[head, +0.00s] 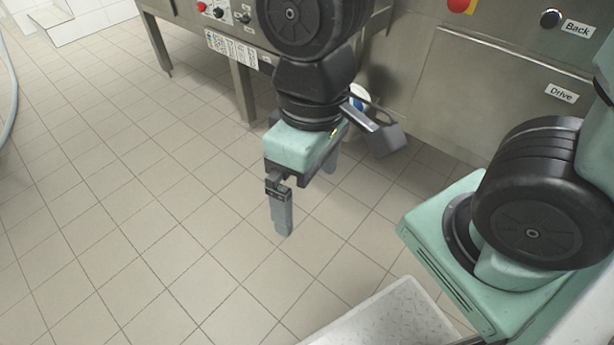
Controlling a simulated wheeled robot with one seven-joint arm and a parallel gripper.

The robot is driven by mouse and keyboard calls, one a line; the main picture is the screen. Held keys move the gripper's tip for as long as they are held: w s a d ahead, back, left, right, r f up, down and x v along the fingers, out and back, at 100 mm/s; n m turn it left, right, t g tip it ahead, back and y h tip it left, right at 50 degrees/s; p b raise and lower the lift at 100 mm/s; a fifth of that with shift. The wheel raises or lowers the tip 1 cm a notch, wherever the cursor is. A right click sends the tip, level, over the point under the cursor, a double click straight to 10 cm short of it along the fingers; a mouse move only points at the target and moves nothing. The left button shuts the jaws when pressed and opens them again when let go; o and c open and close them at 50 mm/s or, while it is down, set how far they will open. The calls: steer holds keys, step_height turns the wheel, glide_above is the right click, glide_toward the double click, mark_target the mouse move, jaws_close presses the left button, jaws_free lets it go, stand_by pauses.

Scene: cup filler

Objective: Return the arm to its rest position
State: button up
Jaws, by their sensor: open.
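My gripper (308,199) hangs in the middle of the head view at the end of my arm, fingers pointing down over bare floor. Its green body and one dark grey finger show clearly. The other finger is partly hidden behind the body. The two fingers stand apart and nothing shows between them. The gripper is in front of the metal machine, with no contact visible.
The steel machine (460,95) stands along the back right, with "Back" and "Drive" labels and a red knob (460,5). A control panel (222,12) and machine legs (243,92) are behind my arm. Tiled floor (110,200) is clear on the left.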

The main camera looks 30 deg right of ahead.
steer(key=shift+a+r+n+t, duration=0.2)
steer(key=shift+r+n+t, duration=0.15)
steer(key=shift+n, duration=0.45)
step_height(320, 180, up, 23)
steer(key=p, duration=2.3)
